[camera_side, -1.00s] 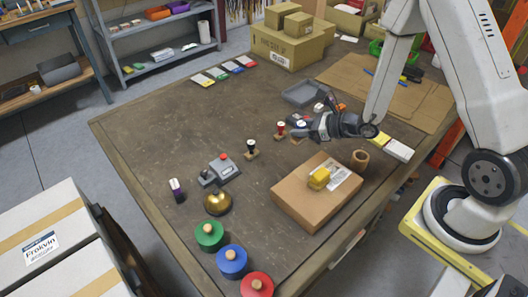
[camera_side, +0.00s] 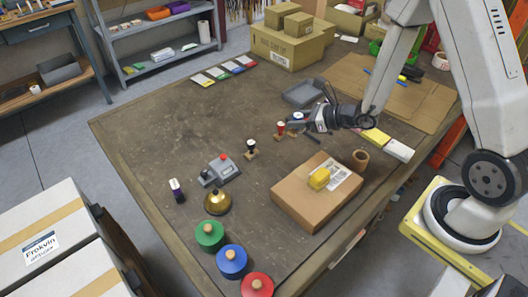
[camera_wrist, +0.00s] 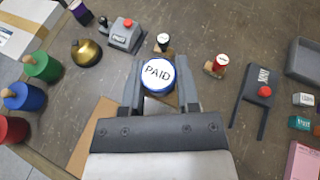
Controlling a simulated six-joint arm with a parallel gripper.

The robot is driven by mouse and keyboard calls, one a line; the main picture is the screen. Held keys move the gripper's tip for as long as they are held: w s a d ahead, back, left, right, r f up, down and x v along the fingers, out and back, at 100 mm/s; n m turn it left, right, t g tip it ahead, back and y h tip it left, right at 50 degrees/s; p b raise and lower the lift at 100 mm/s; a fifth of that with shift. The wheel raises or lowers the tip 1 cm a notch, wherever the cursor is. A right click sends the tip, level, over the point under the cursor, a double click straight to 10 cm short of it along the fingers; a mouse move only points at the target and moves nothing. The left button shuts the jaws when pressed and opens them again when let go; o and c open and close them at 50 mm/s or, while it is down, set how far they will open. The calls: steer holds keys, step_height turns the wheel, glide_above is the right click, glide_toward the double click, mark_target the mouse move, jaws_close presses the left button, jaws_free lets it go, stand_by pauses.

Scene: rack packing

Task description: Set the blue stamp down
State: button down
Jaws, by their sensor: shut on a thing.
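The blue stamp, with a white top reading PAID, shows in the wrist view (camera_wrist: 158,73) between the fingertips of my gripper (camera_wrist: 160,90). In the side view the blue stamp (camera_side: 298,117) is small and partly covered by my gripper (camera_side: 308,119). The gripper is shut on it. Its lower end is hidden, so I cannot tell whether it touches the table. A red stamp (camera_side: 281,128) and a black stamp (camera_side: 251,147) stand to its left in the side view, on small wooden bases.
A cardboard box (camera_side: 300,200) with a yellow item lies in front. A grey tray (camera_side: 303,93) is behind.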

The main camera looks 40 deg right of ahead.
steer(key=w+a+r+m+h, duration=0.1)
steer(key=w+a+r, duration=0.1)
steer(key=r, duration=1.4)
steer(key=shift+w+m+t+h, duration=0.3)
steer(key=shift+w+t, duration=0.1)
steer(key=shift+w, duration=0.2)
steer(key=shift+a+f, duration=0.1)
steer(key=shift+a, duration=0.05)
steer(key=s+a+f+n+g+y, duration=0.8)
steer(key=s+a+f+n, duration=0.2)
steer(key=s+a+f, duration=0.7)
step_height(320, 180, down, 3)
steer(key=shift+s+a+f+n+g+y, duration=0.1)
steer(key=shift+s+a+n+g+y, duration=0.2)
steer(key=shift+s, duration=0.4)
steer(key=shift+d, duration=0.1)
steer(key=shift+f, duration=1.95)
